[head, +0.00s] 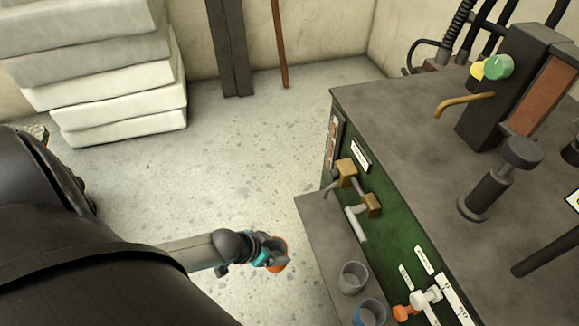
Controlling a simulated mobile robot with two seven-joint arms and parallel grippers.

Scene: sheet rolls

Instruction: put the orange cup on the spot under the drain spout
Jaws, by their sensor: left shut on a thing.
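The orange cup (284,258) shows as a rim and part of its side, mostly hidden by my left gripper (268,257). My left gripper is shut on it and holds it left of the ledge (313,222) along the machine's green front, over the floor in this view. Two brass fittings stick out above the ledge: one (346,170) has a grey pipe pointing down, and the other (372,205) has a pale pipe (356,223). I cannot tell which is the drain spout, and no marked spot is clear. My right gripper is not in view.
A clear cup (353,278) and a blue cup (369,313) stand on the near part of the ledge. White and orange valve handles (425,300) stick out beside them. The ledge's far part looks bare. A stack of pale sheets (110,95) stands at the back left.

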